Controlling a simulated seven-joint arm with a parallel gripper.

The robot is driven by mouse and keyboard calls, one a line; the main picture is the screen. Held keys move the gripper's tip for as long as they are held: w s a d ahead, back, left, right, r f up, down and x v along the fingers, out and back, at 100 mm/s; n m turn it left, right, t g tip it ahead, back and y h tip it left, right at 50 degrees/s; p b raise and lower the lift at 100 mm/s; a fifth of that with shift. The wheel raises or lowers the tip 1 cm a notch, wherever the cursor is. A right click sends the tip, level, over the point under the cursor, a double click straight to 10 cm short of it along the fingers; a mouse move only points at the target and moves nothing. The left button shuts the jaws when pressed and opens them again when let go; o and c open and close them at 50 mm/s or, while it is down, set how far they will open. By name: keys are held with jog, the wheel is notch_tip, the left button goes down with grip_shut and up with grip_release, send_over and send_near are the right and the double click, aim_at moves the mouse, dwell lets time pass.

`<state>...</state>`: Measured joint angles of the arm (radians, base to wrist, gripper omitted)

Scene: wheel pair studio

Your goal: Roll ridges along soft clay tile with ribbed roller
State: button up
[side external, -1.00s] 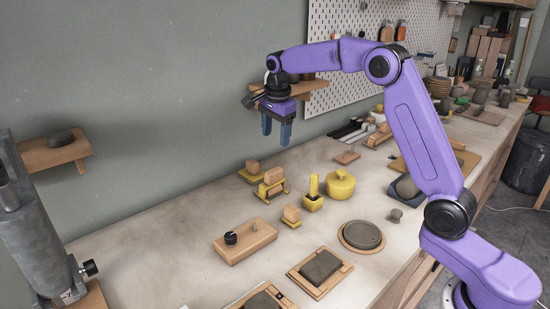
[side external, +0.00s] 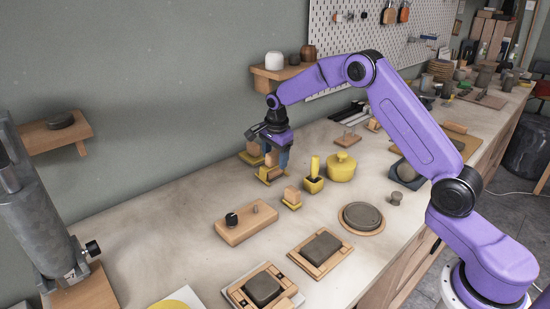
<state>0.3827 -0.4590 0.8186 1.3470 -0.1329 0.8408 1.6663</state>
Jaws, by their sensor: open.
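Ribs are too small to make out, so I cannot tell which is the ribbed roller. One grey clay tile (side external: 322,247) lies in a wooden frame. Another clay tile (side external: 262,288) lies in a frame nearer the front.
A yellow lidded pot (side external: 341,168) and a yellow holder (side external: 314,182) stand right of my gripper. A wooden block with a black knob (side external: 240,225) and a round clay slab (side external: 362,215) lie nearer the front. The counter at left (side external: 150,235) is clear.

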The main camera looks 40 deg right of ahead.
jog(key=shift+f, duration=0.4)
grip_shut()
jog(key=shift+c, duration=1.8)
grip_release()
jog(key=shift+r, duration=0.2)
jog(key=shift+w+r, duration=0.1)
jog(key=shift+r, duration=0.9)
